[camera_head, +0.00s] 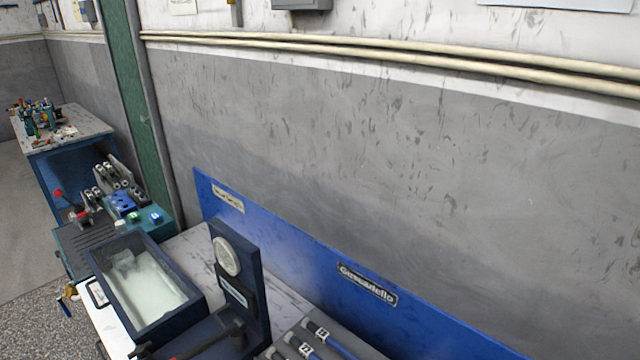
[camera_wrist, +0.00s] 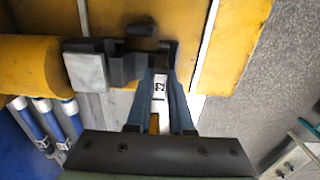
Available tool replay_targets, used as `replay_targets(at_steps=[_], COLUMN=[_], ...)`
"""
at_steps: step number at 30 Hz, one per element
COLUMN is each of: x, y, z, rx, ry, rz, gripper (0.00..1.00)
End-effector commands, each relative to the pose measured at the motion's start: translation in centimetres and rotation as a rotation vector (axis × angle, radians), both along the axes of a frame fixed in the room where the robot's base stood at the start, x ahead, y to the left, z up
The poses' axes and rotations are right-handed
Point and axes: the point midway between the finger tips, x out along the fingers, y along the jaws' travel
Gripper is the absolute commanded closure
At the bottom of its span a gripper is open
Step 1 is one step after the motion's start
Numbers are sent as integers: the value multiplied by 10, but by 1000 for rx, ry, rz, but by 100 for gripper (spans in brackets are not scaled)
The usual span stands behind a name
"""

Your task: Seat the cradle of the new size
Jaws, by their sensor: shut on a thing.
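My gripper (camera_wrist: 160,78) shows in the wrist view, its two blue-grey fingers close together and shut on a small part. That part carries a white label (camera_wrist: 159,88) with dark marks, too small to read for certain. A dark, stepped piece (camera_wrist: 122,62) lies at the fingertips; I cannot tell whether it is the held cradle or its seat. A light grey block (camera_wrist: 85,72) adjoins it on the left. The fingers hide some of the contact. I cannot make out my gripper or the cradle in the head view.
Yellow bodywork (camera_wrist: 225,45) and a yellow cylinder (camera_wrist: 30,62) lie close around my gripper. Several blue rods (camera_wrist: 65,118) with white collars lie at left. In the head view, an open tub (camera_head: 145,285) of pale liquid stands beside an upright dark panel (camera_head: 240,285).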

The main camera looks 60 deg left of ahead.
Motion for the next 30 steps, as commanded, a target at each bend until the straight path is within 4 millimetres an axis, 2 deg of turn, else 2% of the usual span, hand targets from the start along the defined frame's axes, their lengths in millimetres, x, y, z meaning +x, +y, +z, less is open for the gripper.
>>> replay_targets(at_steps=[11, 12, 17, 18, 26, 30], x=[1, 1, 1, 1, -1, 0], y=[1, 1, 1, 1, 0, 0], z=[-6, -6, -6, -6, -8, -1], rx=[2, 2, 2, 2, -1, 0], ry=[-4, -4, -3, -3, 2, -1], rz=[0, 0, 0, 0, 0, 0], gripper=[100, 77, 48, 45, 45, 45])
